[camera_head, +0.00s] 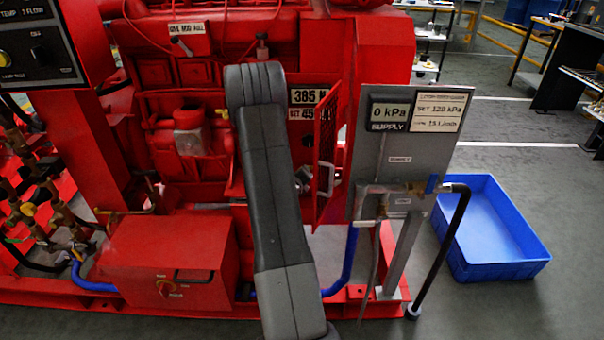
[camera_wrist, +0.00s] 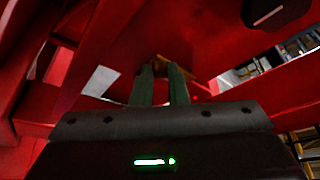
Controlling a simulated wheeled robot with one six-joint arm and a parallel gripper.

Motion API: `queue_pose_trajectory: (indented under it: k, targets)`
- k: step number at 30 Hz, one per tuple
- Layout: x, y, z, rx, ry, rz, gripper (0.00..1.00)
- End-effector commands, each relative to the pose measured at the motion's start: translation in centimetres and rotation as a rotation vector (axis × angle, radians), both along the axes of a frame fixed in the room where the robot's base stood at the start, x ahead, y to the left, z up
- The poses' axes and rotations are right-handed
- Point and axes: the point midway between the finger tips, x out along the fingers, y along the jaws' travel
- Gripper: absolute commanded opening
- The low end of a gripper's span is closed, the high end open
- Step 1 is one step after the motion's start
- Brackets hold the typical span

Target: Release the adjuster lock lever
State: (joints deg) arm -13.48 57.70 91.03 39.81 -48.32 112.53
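No adjuster lock lever can be made out for certain. In the wrist view, my gripper (camera_wrist: 161,72) has two green fingers with a narrow gap between them, pointing into a red-walled space. A small brownish-yellow piece (camera_wrist: 159,60) shows at the fingertips; I cannot tell whether it is between them, touched, or just beyond. In the head view, my grey arm stands in front of the red engine (camera_head: 190,80) and hides most of my gripper.
A red mesh guard door (camera_head: 325,150) stands edge-on just right of my arm. Farther right are a grey supply panel (camera_head: 408,150) on a post and a black hose (camera_head: 447,245). A blue tray (camera_head: 490,230) lies on the floor. A red box with a knob (camera_head: 170,262) is at lower left.

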Motion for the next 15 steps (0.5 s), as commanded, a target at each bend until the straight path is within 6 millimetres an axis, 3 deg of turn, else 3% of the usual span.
queue_pose_trajectory:
  k: [15]
  targets:
    - [0.0,0.1,-1.3,-0.111,-0.002,0.000,0.00]
